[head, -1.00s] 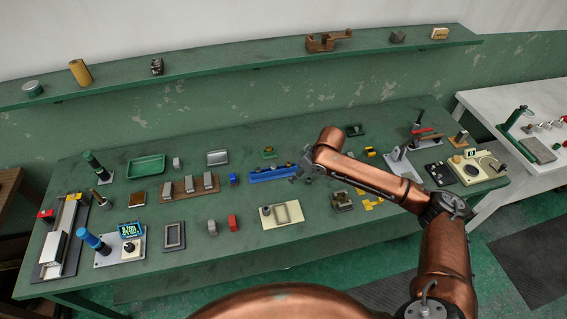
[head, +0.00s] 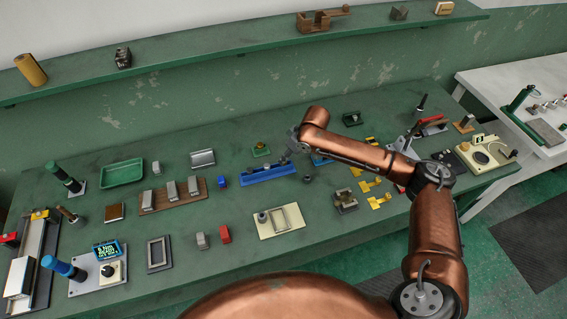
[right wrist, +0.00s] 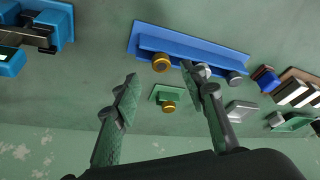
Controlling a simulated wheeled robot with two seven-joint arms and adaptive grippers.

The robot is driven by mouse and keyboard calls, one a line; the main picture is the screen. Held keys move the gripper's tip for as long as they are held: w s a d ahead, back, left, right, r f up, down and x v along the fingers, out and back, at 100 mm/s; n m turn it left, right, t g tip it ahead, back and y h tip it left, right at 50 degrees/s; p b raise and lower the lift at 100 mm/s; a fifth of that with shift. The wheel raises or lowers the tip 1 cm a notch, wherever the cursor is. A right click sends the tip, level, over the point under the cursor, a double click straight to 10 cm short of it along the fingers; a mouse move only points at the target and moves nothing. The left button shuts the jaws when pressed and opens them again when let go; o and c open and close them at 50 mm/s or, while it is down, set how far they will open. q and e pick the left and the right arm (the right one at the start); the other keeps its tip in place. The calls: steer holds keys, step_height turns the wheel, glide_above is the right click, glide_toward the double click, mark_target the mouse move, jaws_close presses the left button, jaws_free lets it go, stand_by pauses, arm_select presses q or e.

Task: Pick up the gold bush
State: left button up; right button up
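A gold bush (right wrist: 161,62) sits at one end of a long blue rack (right wrist: 190,48) in the right wrist view. Grey round parts sit further along the rack. A second gold round piece (right wrist: 168,105) stands on a small green base (right wrist: 157,95). My right gripper (right wrist: 160,74) is open and empty, its fingertips on either side of the rack's gold bush in the picture; contact cannot be told. In the head view, the right gripper (head: 289,152) is over the right end of the blue rack (head: 262,175) and hides part of it. My left gripper is not in view.
A wooden block with grey parts (head: 172,194) and a small blue block (head: 222,181) lie left of the rack. A cream plate (head: 279,221) lies in front. A green tray (head: 122,173) is farther left. A shelf (head: 220,58) runs along the wall behind.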

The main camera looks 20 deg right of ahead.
steer(key=x, duration=0.3)
steer(key=shift+s+a+f, duration=0.15)
steer(key=shift+f, duration=0.4)
steer(key=c, duration=0.6)
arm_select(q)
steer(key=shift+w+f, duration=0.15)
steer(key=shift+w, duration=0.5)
arm_select(e)
jaws_close()
